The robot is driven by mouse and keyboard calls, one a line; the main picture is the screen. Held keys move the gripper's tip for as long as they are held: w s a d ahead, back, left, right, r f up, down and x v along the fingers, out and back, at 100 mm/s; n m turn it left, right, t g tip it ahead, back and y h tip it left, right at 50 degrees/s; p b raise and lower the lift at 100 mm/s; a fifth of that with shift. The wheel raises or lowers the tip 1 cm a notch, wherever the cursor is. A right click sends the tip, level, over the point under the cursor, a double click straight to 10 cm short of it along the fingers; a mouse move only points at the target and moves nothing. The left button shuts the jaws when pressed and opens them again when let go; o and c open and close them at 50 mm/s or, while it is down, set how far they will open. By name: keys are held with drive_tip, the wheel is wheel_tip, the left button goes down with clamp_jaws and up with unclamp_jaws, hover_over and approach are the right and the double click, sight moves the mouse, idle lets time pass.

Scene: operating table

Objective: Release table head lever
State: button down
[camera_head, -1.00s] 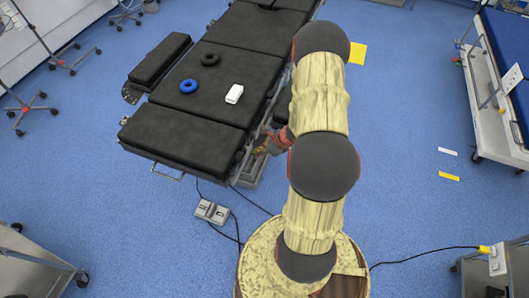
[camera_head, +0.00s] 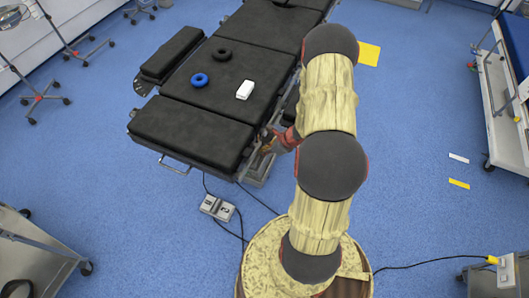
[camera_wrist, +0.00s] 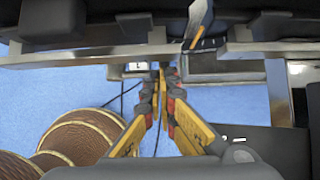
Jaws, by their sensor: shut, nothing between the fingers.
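The operating table (camera_head: 228,88) has black pads, and its end section (camera_head: 190,132) is nearest me. My gripper (camera_head: 267,140) is low beside the table's right edge, partly hidden by my arm. In the wrist view my gripper (camera_wrist: 160,72) is shut and empty, its yellow-and-dark fingers meeting just below the metal side rail (camera_wrist: 95,54). A slim grey piece with a yellow edge (camera_wrist: 197,20), possibly the lever, hangs from the table's underside just right of and above the fingertips. They look apart, though depth is hard to judge.
A foot pedal (camera_head: 217,208) with cables is on the floor. Carts stand at the right (camera_head: 510,90) and lower left (camera_head: 40,250).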

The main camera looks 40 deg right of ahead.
drive_tip(key=shift+d+f+b, duration=0.2)
drive_tip(key=shift+f+b, duration=0.25)
drive_tip(key=shift+w+d+f+b, duration=0.1)
drive_tip(key=shift+d+f+b, duration=0.05)
drive_tip(key=shift+f+b, duration=0.95)
drive_tip(key=shift+r, duration=0.15)
drive_tip(key=shift+r+p, duration=0.55)
drive_tip(key=shift+r, duration=0.1)
drive_tip(key=v, duration=1.2)
idle(0.5)
